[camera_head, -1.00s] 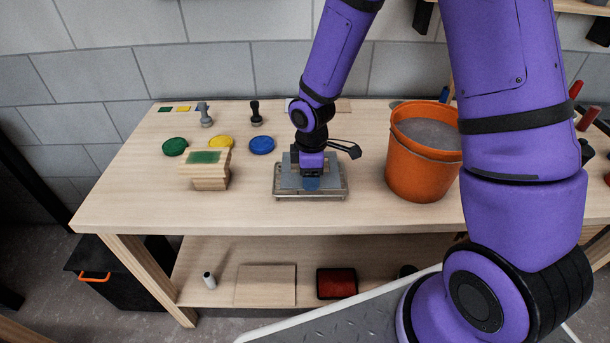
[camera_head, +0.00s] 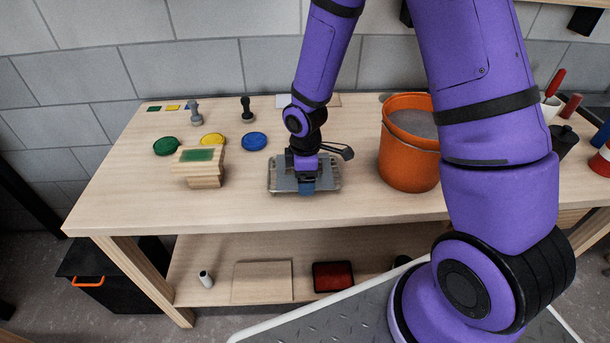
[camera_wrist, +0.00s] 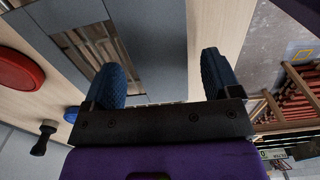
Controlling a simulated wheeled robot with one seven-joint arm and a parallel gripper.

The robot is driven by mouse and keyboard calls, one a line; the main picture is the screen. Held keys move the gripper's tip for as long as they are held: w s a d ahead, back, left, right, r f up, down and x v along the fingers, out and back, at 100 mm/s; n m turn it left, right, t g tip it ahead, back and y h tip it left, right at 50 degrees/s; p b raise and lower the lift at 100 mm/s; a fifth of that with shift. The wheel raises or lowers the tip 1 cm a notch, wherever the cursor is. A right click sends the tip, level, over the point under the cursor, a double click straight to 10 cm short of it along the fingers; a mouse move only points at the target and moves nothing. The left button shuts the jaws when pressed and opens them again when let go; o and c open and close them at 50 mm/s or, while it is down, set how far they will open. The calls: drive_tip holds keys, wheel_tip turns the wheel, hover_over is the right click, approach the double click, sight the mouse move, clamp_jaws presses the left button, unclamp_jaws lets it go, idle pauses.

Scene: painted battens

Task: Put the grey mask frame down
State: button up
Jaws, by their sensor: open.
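The grey mask frame (camera_head: 284,182) lies flat on the worktable, on a shallow light-coloured tray or base (camera_head: 335,184), directly under my gripper (camera_head: 306,186). In the wrist view the grey frame (camera_wrist: 160,45) fills the upper middle, with slatted strips (camera_wrist: 92,46) showing through its window. My gripper (camera_wrist: 163,70) is open there, its blue fingers apart. One finger is over the window side and the other is beyond the frame's outer edge, with a visible gap to that edge. My gripper hides part of the frame in the head view.
An orange bucket (camera_head: 406,165) stands close on the right. A small wooden stack with a green top (camera_head: 199,168) stands on the left. The table's front strip is clear.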

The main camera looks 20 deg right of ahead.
wheel_tip(320, 180, up, 12)
drive_tip(key=s+d+r+m+t, duration=0.1)
drive_tip(key=s+d+r+m, duration=0.15)
drive_tip(key=r, duration=0.25)
drive_tip(key=s+d+r+m+t+h, duration=0.1)
drive_tip(key=s+r+m, duration=0.15)
drive_tip(key=r, duration=0.35)
drive_tip(key=s+d+r+m+t, duration=0.1)
drive_tip(key=s+d+r+m, duration=0.15)
drive_tip(key=r, duration=0.25)
drive_tip(key=s+d+r+m+t, duration=0.1)
drive_tip(key=s+r+m, duration=0.2)
drive_tip(key=s, duration=0.4)
drive_tip(key=s+d+r+m+t+y, duration=0.1)
drive_tip(key=s+r+m, duration=0.3)
drive_tip(key=s, duration=0.3)
drive_tip(key=shift+d+r, duration=0.4)
drive_tip(key=shift+r, duration=0.15)
drive_tip(key=shift+w, duration=0.1)
